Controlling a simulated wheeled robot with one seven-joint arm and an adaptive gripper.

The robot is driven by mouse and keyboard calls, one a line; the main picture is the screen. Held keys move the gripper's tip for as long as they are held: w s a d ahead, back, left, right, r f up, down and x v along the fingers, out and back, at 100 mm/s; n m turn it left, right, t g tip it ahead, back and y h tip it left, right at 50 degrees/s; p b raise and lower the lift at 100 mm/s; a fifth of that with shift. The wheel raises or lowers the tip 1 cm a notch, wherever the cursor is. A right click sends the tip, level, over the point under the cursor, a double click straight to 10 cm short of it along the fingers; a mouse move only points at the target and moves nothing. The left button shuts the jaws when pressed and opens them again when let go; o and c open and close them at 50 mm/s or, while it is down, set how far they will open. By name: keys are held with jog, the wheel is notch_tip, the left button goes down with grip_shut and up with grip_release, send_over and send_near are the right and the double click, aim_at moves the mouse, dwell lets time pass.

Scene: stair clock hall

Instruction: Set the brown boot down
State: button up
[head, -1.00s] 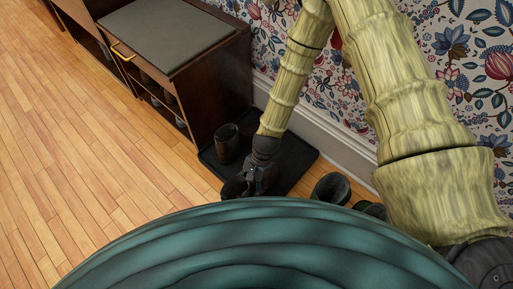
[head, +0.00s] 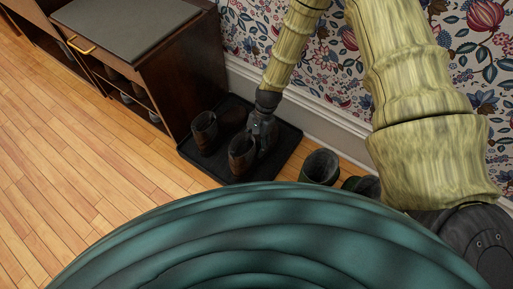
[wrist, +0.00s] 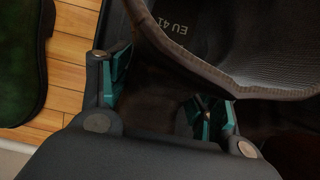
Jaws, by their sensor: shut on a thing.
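The brown boot (head: 242,152) stands roughly upright at the black boot tray (head: 291,143), with its open top facing up. My gripper (head: 262,130) is shut on the boot from its right side. In the wrist view, the boot's wide opening (wrist: 240,45) shows an "EU 41" mark inside, and the gripper fingers (wrist: 158,98) are at its upper wall. I cannot tell whether the sole touches the tray; the boot's lower part is partly hidden. A second dark brown boot (head: 204,132) stands upright on the tray, left of the held one and close to it.
A dark wooden bench cabinet (head: 160,85) with a grey top stands left of the tray. Green boots (head: 320,166) stand on the floor to the right; one also shows in the wrist view (wrist: 20,65). A papered wall with white baseboard (head: 330,125) runs behind. The wooden floor at left is clear.

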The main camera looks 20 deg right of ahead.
jog(key=shift+w+d+f+b, duration=0.15)
jog(key=shift+w+d+b, duration=0.25)
jog(key=shift+w+d, duration=0.25)
notch_tip(320, 180, down, 3)
jog(key=shift+f+b, duration=0.2)
jog(key=shift+b, duration=1.05)
jog(key=o, duration=1.5)
jog(key=shift+c, duration=0.2)
jog(key=shift+r, duration=0.1)
jog(key=p+v, duration=0.6)
jog(key=v, duration=0.6)
